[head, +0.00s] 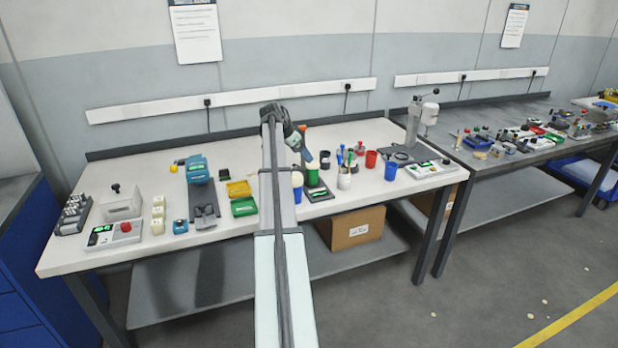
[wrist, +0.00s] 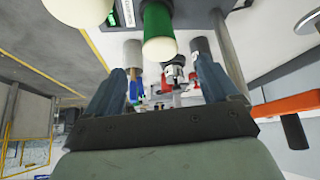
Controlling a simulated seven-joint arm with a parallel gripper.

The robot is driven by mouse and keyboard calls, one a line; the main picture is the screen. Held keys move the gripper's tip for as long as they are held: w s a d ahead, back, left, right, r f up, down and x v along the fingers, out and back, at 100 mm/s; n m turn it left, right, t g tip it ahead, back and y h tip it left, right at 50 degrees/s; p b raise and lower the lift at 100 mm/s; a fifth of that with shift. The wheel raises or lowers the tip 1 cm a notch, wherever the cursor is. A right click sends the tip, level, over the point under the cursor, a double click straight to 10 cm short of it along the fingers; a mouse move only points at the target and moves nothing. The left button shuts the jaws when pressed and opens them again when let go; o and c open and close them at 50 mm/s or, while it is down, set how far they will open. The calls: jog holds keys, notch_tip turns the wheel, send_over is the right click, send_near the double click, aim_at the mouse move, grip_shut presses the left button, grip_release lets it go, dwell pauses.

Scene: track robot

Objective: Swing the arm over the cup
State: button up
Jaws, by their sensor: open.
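Several cup-like things stand on the right half of the near bench: a red cup (head: 371,159), a blue cup (head: 390,171), a dark cup (head: 325,159) and a white cup with pens (head: 344,181). I cannot tell which one the task means. My gripper (head: 307,157) hangs above the bench at the end of my arm, left of these cups and close to a green cylinder (head: 312,176). In the wrist view my gripper (wrist: 163,85) is open and empty. The green cylinder (wrist: 157,22) shows beyond its fingers, and small blurred items show between them.
My arm hides the bench's middle. Left of it lie a green tray (head: 243,207), a yellow tray (head: 238,189) and a blue-topped device (head: 198,170). A grey press (head: 420,125) stands at the right end. An orange bar (wrist: 288,106) is near my gripper in the wrist view.

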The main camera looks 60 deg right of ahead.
jog(key=shift+s, duration=0.1)
jog(key=shift+c, duration=0.8)
jog(key=s, duration=0.1)
jog(key=s+r, duration=0.2)
jog(key=shift+a, duration=0.3)
jog(key=c, duration=0.4)
jog(key=a, duration=0.1)
jog(key=s+a+r, duration=0.1)
jog(key=t, duration=0.1)
jog(key=shift+s+a+r, duration=0.15)
jog(key=shift+s+a, duration=0.1)
jog(key=shift+a, duration=0.15)
jog(key=c, duration=0.3)
jog(key=w+r+n+t+h, duration=0.75)
jog(key=r+n+t, duration=0.2)
jog(key=n, duration=0.25)
jog(key=shift+g+y, duration=0.45)
jog(key=x, duration=1.4)
jog(key=shift+w+d+f, duration=0.15)
jog(key=shift+w+d, duration=0.05)
jog(key=shift+w, duration=0.15)
jog(key=shift+c, duration=0.4)
